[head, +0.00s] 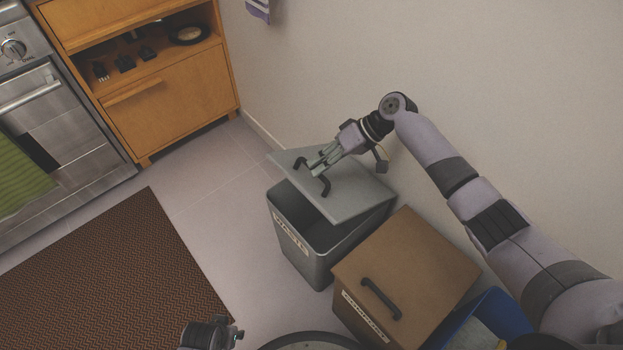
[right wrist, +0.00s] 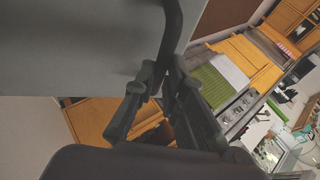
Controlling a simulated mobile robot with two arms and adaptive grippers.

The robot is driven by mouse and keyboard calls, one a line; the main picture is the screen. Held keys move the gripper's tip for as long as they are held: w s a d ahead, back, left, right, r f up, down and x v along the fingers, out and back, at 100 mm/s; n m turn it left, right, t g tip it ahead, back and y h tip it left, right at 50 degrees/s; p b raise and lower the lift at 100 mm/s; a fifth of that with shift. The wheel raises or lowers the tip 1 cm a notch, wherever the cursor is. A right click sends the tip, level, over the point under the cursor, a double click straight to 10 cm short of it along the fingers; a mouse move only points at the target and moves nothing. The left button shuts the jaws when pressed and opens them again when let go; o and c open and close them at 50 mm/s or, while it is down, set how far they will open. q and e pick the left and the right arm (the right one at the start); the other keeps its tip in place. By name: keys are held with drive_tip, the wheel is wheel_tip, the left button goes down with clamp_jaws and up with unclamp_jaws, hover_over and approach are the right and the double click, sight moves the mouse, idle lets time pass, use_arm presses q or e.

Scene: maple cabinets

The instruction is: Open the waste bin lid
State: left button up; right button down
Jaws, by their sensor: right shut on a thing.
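The grey waste bin (head: 297,255) stands on the floor with a "WASTE" label on its front. Its grey lid (head: 350,197) is tilted up, raised at the front, and the dark inside of the bin shows below it. A black handle (head: 325,186) is on the lid. My right gripper (head: 318,172) is at the handle, and in the right wrist view the fingers (right wrist: 155,82) are shut on the dark handle bar (right wrist: 172,30). The underside or face of the lid (right wrist: 80,45) fills the upper left there. My left gripper (head: 210,333) shows only in part at the bottom edge, its fingers unclear.
A brown-lidded compost bin (head: 415,255) stands right beside the waste bin, with a blue bin (head: 490,315) beyond it. The wall is close behind. A brown mat (head: 110,280) and open floor lie to the left, before the cabinet (head: 175,105) and oven (head: 60,130).

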drive_tip(key=shift+w+d+r, duration=0.5)
drive_tip(key=shift+d+r, duration=0.2)
drive_tip(key=shift+w+d+r, duration=0.5)
drive_tip(key=shift+d+r, duration=0.2)
drive_tip(key=c, duration=1.7)
unclamp_jaws()
drive_tip(key=shift+d+f, duration=0.1)
drive_tip(key=shift+f, duration=0.05)
drive_tip(key=shift+o, duration=0.2)
wheel_tip(320, 180, up, 10)
